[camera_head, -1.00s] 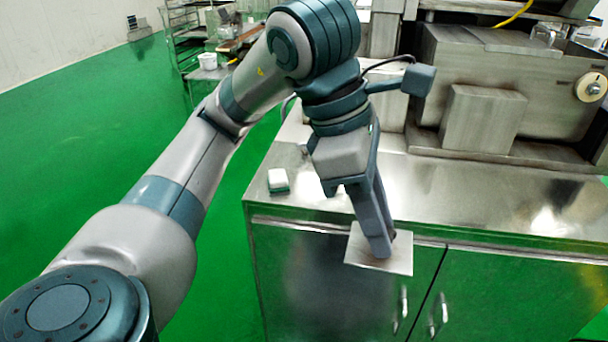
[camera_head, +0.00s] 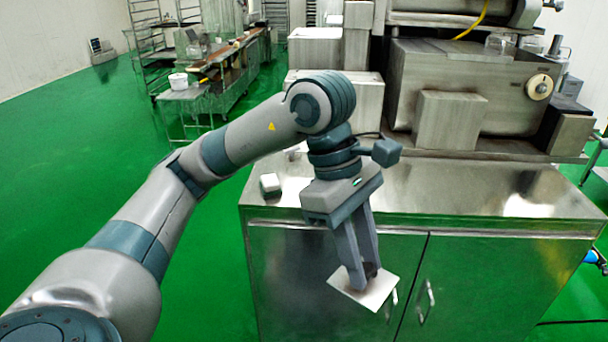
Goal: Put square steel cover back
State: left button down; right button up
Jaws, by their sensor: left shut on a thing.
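The square steel cover (camera_head: 376,295) is a thin, pale, flat plate. My left gripper (camera_head: 364,277) points down and is shut on it, with the fingertips at the plate's upper side. The cover is held tilted in front of the cabinet doors, below the front edge of the steel worktop and apart from it. The fingers hide part of the cover. The machine's steel housing (camera_head: 480,90) stands at the back of the worktop. My right gripper is not in view.
The steel worktop (camera_head: 500,195) is mostly clear at the front. Cabinet door handles (camera_head: 427,300) stick out below. A cart with a white tub (camera_head: 178,80) stands at the back left.

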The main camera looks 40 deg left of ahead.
pick_arm(q)
jog(key=a+f+m+g+y, duration=0.1)
jog(key=f+m+g+y, duration=0.1)
jog(key=f+m, duration=0.6)
jog(key=a+f+m+g+y, duration=0.2)
jog(key=f+m, duration=0.7)
jog(key=f, duration=1.3)
jog(key=shift+s+a+f, duration=0.15)
jog(key=shift+s+a, duration=0.05)
jog(key=shift+s, duration=0.2)
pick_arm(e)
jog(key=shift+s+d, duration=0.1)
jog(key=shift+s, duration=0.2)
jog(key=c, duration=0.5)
pick_arm(q)
jog(key=shift+a, duration=0.1)
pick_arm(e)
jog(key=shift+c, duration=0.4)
